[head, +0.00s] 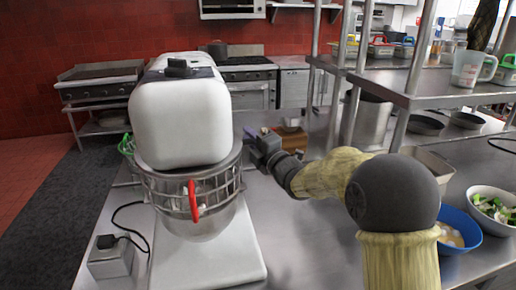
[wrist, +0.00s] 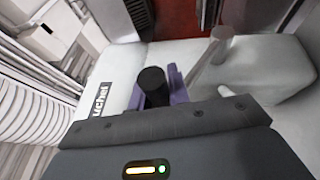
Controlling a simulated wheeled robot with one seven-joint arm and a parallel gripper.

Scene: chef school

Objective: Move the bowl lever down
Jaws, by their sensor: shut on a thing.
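The white stand mixer (head: 185,120) stands on the steel counter, with a metal bowl (head: 210,228) and a wire guard with a red handle (head: 194,202) under its head. My gripper (head: 262,134) is at the mixer's right side, beside the bowl rim. In the wrist view, the purple fingers of my gripper (wrist: 166,84) are shut on a black lever knob (wrist: 153,82), one finger on each side. The lever's shaft is hidden from the head view by the mixer and my gripper. A grey lever (wrist: 209,60) with a round end shows beside the fingers in the wrist view.
A grey socket box (head: 110,258) with a black cable stands left of the mixer. To the right are a blue bowl (head: 466,236), a white bowl of vegetables (head: 495,200) and a shelf rack (head: 408,98). The counter front between mixer and arm is clear.

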